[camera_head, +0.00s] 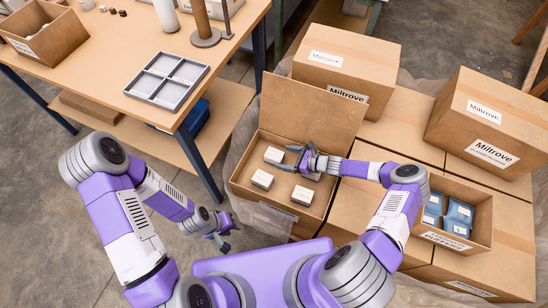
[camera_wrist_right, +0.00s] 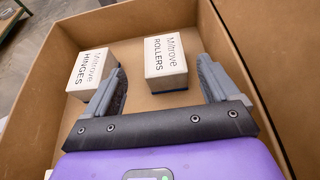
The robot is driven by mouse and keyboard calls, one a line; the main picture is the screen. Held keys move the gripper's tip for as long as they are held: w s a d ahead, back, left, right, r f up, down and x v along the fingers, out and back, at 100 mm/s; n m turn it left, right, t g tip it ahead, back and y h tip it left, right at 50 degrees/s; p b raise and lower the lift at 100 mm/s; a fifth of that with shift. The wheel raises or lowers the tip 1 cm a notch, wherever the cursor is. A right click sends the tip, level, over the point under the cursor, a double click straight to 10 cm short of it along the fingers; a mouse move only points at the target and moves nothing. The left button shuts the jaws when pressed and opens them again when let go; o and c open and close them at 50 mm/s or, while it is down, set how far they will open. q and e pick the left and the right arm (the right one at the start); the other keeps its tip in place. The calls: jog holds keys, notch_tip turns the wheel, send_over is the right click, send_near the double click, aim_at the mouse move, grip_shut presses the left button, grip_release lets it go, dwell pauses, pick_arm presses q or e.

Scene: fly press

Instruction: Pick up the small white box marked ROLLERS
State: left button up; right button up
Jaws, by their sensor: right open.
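The small white ROLLERS box (camera_wrist_right: 166,60) lies label up inside an open cardboard carton, its label readable in the right wrist view. In the head view it appears to be the upper left white box (camera_head: 274,155), though the print is too small to read. My right gripper (camera_head: 289,159) is inside the carton, open and empty, pointing left. In the wrist view its fingertips (camera_wrist_right: 160,70) spread either side of the ROLLERS box's near end, the left one close to the HINGES box (camera_wrist_right: 92,72). My left gripper (camera_head: 233,234) hangs outside the carton, open and empty.
The open carton (camera_head: 240,186) has a raised flap at its back. Other white boxes (camera_head: 302,195) lie inside it. Closed Miltrove cartons (camera_head: 345,62) and a carton of blue packs (camera_head: 460,212) stand right. A workbench with a grey tray (camera_head: 167,80) is left.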

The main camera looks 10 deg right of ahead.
aim_at(274, 154)
jog(key=b+x, duration=0.1)
jog(key=x, duration=0.2)
jog(key=b+x, duration=0.1)
jog(key=x, duration=0.2)
jog(key=shift+w+a+f+b, duration=0.1)
jog(key=shift+w+b, duration=0.25)
jog(key=shift+w, duration=0.15)
jog(key=shift+w+a, duration=0.15)
jog(key=shift+a, duration=0.1)
jog(key=c, duration=1.3)
